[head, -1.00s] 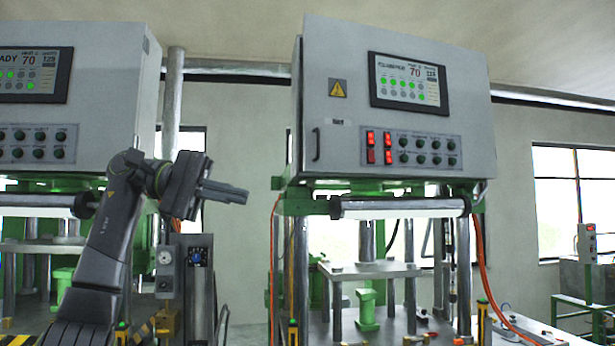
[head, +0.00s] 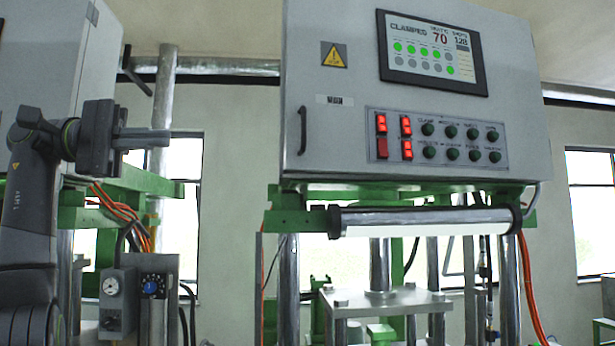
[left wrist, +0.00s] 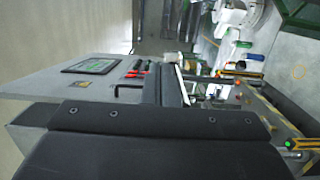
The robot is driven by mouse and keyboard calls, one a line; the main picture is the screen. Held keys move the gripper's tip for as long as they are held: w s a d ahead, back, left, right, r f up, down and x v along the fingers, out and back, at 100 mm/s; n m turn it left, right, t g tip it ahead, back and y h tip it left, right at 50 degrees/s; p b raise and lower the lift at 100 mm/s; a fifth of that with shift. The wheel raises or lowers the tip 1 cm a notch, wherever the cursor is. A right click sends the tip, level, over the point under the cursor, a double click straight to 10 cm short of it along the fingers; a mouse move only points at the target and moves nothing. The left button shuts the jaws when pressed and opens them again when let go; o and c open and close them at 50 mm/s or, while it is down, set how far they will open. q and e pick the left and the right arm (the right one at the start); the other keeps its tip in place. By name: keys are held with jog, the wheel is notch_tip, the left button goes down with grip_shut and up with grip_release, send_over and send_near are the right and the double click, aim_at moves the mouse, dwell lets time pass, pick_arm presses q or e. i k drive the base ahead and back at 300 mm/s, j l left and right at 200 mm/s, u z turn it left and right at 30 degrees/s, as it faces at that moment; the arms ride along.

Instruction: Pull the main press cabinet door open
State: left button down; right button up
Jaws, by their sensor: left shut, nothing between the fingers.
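The main press cabinet (head: 350,100) is a grey box in the middle and right of the head view. Its front door has a screen, a yellow warning sign, red switches and dark buttons, and it sits closed. The dark vertical door handle (head: 302,130) is at the door's lower left edge. My left gripper (head: 165,138) is left of the cabinet at about handle height, pointing right, shut and empty, with a clear gap to the handle. In the left wrist view the cabinet (left wrist: 50,82) shows sideways beyond the dark gripper body. My right gripper is out of view.
A second grey cabinet (head: 55,60) stands at the left, behind my left arm. A silver roller (head: 420,218) and green press frame (head: 292,220) lie below the main cabinet. A gauge box (head: 118,300) stands low at left. The wall between the cabinets is open.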

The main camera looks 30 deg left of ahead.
aim_at(465, 67)
jog(key=i+j, duration=0.2)
jog(key=i, duration=0.25)
jog(key=i+j, duration=0.25)
jog(key=i, duration=0.25)
